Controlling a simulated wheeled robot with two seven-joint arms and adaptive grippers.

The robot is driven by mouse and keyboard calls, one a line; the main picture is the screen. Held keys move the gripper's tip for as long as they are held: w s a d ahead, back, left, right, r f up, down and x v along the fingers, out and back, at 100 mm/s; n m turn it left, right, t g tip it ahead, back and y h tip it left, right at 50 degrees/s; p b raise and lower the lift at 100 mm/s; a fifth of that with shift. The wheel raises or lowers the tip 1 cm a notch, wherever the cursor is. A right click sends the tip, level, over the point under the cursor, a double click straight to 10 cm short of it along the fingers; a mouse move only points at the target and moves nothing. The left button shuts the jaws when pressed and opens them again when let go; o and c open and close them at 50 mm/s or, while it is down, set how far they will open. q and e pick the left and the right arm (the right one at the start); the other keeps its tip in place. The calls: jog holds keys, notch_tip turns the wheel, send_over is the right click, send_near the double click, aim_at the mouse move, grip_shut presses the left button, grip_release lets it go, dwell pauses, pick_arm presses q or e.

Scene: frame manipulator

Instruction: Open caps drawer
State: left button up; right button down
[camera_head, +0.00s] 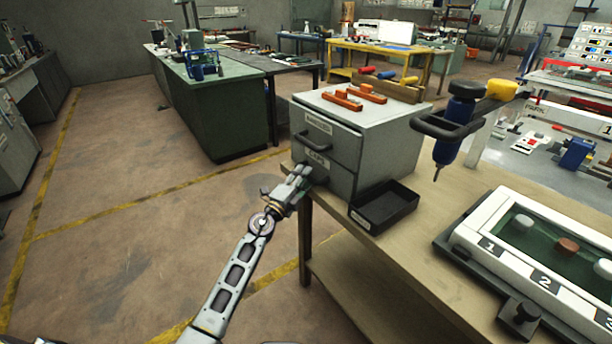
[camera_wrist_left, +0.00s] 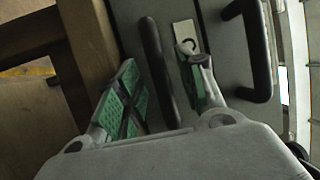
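A grey two-drawer cabinet (camera_head: 380,130) stands on the wooden workbench. Its lower drawer (camera_head: 341,182), with a label that seems to read "CAPS", is shut flush with the front. The upper drawer (camera_head: 322,147) is also shut. My left gripper (camera_head: 301,176) is at the lower drawer's front and hides its handle in the head view. In the left wrist view, the gripper (camera_wrist_left: 165,92) is open, with green-padded fingers on either side of the dark lower handle (camera_wrist_left: 157,65). Whether a finger touches the handle cannot be told. My right gripper is not in view.
A black open tray (camera_head: 384,207) sits beside the cabinet on the bench (camera_head: 425,250). A blue screwdriver (camera_head: 455,125) hangs in a black holder to the right. A numbered white-framed fixture (camera_head: 490,250) lies at front right. The floor left of the bench is clear.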

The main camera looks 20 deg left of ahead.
pick_arm(q)
jog(key=shift+x, duration=0.95)
grip_shut()
